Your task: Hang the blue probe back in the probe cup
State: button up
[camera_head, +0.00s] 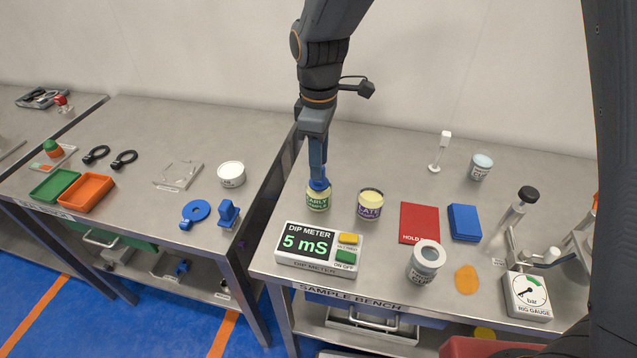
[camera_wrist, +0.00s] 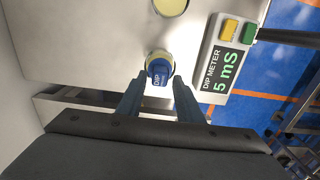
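The blue probe (camera_head: 319,185) stands in the green-labelled EARLY sample jar (camera_head: 318,202) on the sample bench. In the wrist view its blue top (camera_wrist: 160,72) reads DIP, and the jar's pale rim shows around it. My gripper (camera_head: 317,172) points down over the jar. In the wrist view its two fingers (camera_wrist: 158,88) are apart, one on each side of the probe top, with gaps visible; contact is not seen. The grey probe cup (camera_head: 424,266), with a round hole in its top, stands at the front middle of the bench. The dip meter (camera_head: 318,250) reads 5 mS.
The purple-labelled LATE jar (camera_head: 370,208) is right of the early jar. A red HOLD card (camera_head: 419,223) and a blue block (camera_head: 464,223) lie behind the cup. An orange patch (camera_head: 467,280) and the rig gauge (camera_head: 527,296) are to its right.

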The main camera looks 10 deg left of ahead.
grip_shut()
jog(key=shift+r, duration=0.2)
notch_tip(320, 180, up, 8)
jog(key=p, duration=0.6)
jog(key=shift+f, duration=0.2)
dwell(0.4)
